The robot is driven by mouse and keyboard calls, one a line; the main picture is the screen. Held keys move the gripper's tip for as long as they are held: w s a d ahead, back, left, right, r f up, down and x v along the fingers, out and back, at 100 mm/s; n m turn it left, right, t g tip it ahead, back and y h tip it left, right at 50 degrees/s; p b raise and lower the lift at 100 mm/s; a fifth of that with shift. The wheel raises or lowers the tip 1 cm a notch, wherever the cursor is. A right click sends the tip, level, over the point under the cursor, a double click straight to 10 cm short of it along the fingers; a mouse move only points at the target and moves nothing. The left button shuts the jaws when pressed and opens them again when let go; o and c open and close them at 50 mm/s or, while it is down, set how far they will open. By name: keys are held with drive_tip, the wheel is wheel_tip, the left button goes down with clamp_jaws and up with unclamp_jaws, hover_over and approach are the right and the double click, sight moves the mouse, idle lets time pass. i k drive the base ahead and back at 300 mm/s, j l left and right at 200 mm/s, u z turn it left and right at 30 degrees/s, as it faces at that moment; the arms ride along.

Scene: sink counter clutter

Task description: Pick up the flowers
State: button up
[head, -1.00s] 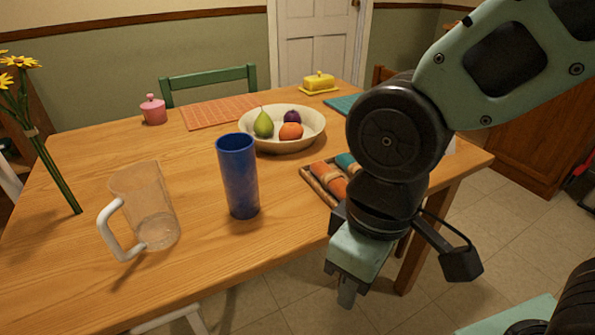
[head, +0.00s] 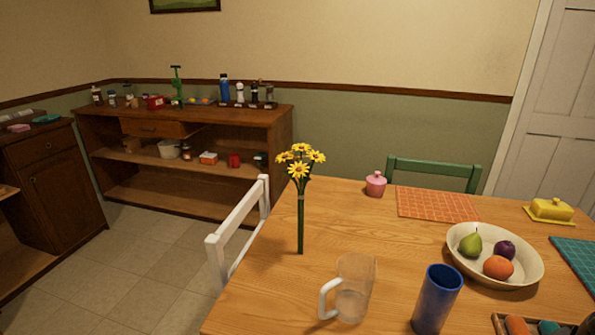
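The flowers (head: 300,190) are a bunch of yellow blooms on long green stems, tied together. They stand upright on the left part of the wooden table (head: 385,225), with no vase visible around them. A clear pitcher (head: 354,285) with a white handle stands just in front of them, to the right. My gripper is outside the head view now, so its state cannot be seen.
A blue cup (head: 437,300) stands right of the pitcher. A fruit bowl (head: 455,262), a pink jar (head: 375,184) and a yellow butter dish (head: 549,210) are farther right and back. A white chair (head: 237,232) borders the table's left edge. Floor at left is clear.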

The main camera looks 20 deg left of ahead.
sight(300, 169)
drive_tip(key=u, duration=1.05)
